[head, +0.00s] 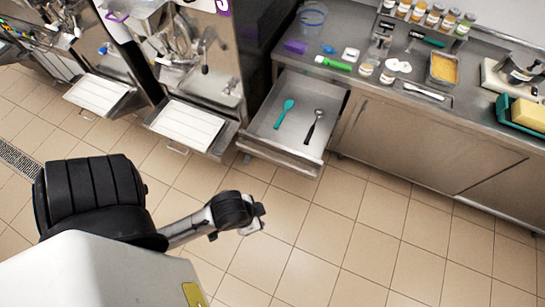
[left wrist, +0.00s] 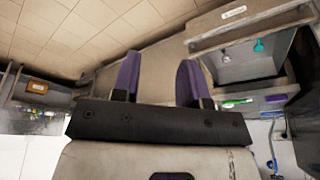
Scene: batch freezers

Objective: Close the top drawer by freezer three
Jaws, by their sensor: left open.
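The top drawer (head: 262,118) is pulled out from under the steel counter beside the freezer marked with a purple 3 (head: 196,75). A teal spoon (head: 284,113) and a dark-handled metal scoop (head: 314,126) lie inside it. The drawer also shows in the left wrist view, upside down at upper right, its front panel (left wrist: 240,28) bearing a small label. My left gripper (head: 257,216) is above the floor, in front of and apart from the drawer. Its two purple fingers (left wrist: 160,80) are spread with nothing between them. My right gripper is not in view.
The counter (head: 345,86) above holds jars, a green-handled tool, and a yellow-filled metal pan (head: 442,70). White trays (head: 187,126) jut out from the freezers left of the drawer. The tiled floor (head: 360,235) in front is clear.

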